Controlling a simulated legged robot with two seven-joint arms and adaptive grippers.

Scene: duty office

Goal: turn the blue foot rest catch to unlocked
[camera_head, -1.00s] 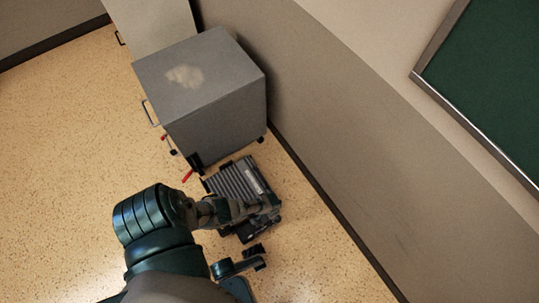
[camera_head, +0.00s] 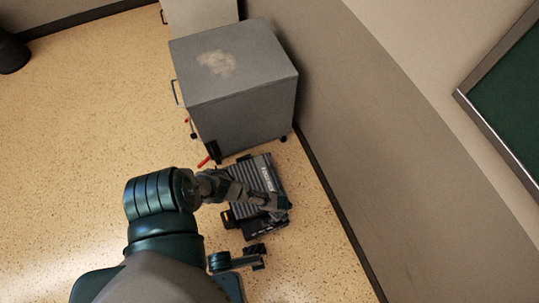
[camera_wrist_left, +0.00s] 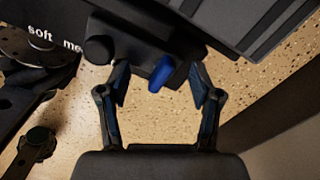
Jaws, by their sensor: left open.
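The foot rest (camera_head: 265,172) has a grey ribbed top and lies on the floor beside the grey cabinet. In the left wrist view its dark body (camera_wrist_left: 140,25) and ribbed plate (camera_wrist_left: 265,25) fill the top. The blue catch (camera_wrist_left: 160,74) sticks out from its edge, tilted. My left gripper (camera_wrist_left: 160,88) is open, with one finger on each side of the catch, apart from it as far as I can tell. In the head view my left gripper (camera_head: 281,212) is over the near right side of the foot rest, and the catch is hidden there. My right gripper is not in view.
The wall (camera_head: 370,150) runs close on the right. A black knob (camera_wrist_left: 98,49) sits beside the catch. Open floor (camera_head: 80,140) lies to the left.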

